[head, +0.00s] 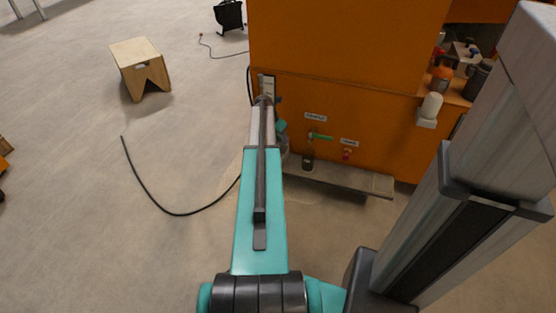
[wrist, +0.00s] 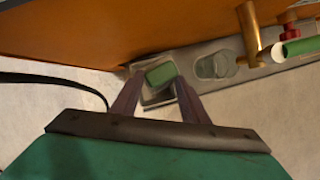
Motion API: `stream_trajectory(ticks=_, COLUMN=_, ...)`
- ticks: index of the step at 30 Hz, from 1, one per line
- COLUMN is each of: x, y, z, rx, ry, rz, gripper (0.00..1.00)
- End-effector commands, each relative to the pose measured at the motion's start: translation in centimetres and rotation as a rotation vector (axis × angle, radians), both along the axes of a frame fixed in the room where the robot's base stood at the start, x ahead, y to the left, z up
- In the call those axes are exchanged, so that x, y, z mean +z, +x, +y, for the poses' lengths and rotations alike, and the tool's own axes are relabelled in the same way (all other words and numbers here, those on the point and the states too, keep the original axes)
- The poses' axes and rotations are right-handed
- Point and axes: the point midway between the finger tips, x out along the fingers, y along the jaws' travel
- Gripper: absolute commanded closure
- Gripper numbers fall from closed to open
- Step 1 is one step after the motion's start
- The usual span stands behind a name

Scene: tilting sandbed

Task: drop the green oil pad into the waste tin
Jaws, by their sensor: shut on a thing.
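The green oil pad (wrist: 161,74) is a small green block between my fingertips in the wrist view. My gripper (wrist: 158,79) is shut on it, one dark finger at each side. Below the pad is a pale, square-edged container (wrist: 156,97), which looks like the waste tin. It stands at the left end of the grey shelf, partly hidden by the pad and fingers. I cannot tell how high the pad is above it. In the head view, my arm hides the pad, the tin and most of the gripper.
The grey shelf (head: 345,181) runs along the foot of the orange cabinet (head: 350,60). A red knob (head: 347,155) is to the right. A black cable (head: 170,212) lies on the floor.

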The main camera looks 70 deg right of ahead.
Motion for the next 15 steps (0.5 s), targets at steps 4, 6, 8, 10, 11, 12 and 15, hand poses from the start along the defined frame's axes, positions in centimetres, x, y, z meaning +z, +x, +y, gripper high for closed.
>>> stream_trajectory(ticks=4, x=-0.4, y=-0.01, z=-0.01, rx=0.0, ry=0.0, rz=0.0, gripper=0.95)
stream_trajectory(ticks=6, x=-0.4, y=-0.01, z=-0.01, rx=0.0, ry=0.0, rz=0.0, gripper=0.95)
stream_trajectory(ticks=8, x=-0.39, y=-0.02, z=-0.02, rx=0.0, ry=0.0, rz=0.0, gripper=0.95)
stream_trajectory(ticks=10, x=-0.37, y=-0.02, z=-0.02, rx=0.0, ry=0.0, rz=0.0, gripper=0.95)
stream_trajectory(ticks=11, x=-0.37, y=-0.03, z=-0.01, rx=0.0, ry=0.0, rz=0.0, gripper=0.95)
stream_trajectory(ticks=12, x=-0.37, y=-0.03, z=-0.01, rx=0.0, ry=0.0, rz=0.0, gripper=0.95)
stream_trajectory(ticks=15, x=-0.37, y=-0.03, z=-0.01, rx=0.0, ry=0.0, rz=0.0, gripper=0.49)
